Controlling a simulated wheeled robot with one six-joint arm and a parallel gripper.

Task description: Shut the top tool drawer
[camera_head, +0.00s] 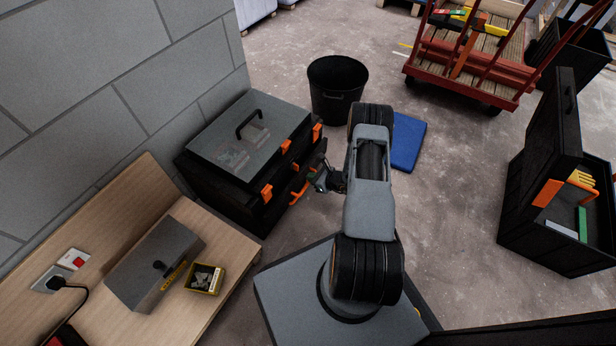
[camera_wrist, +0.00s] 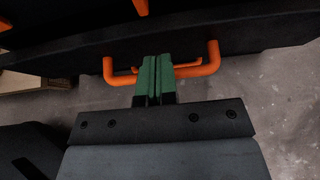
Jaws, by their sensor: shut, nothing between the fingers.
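The black tool chest (camera_head: 224,192) with a grey lid (camera_head: 243,136) stands against the block wall. Orange drawer handles (camera_head: 299,194) show on its front, partly hidden by my gripper. My gripper (camera_head: 314,178) is at the chest's front, beside the handles. In the wrist view, its green fingers (camera_wrist: 155,76) are shut together with nothing between them. They overlap the middle of an orange handle (camera_wrist: 205,68), and I cannot tell whether they touch it. A second orange bar shows just behind. How far the top drawer stands out is hard to tell.
A wooden bench (camera_head: 112,210) with a grey box (camera_head: 154,262) and a small yellow tray (camera_head: 204,292) is at the left. A black bin (camera_head: 337,92) and blue mat (camera_head: 404,142) lie beyond my arm. An open black crate (camera_head: 548,238) stands right, with clear floor between.

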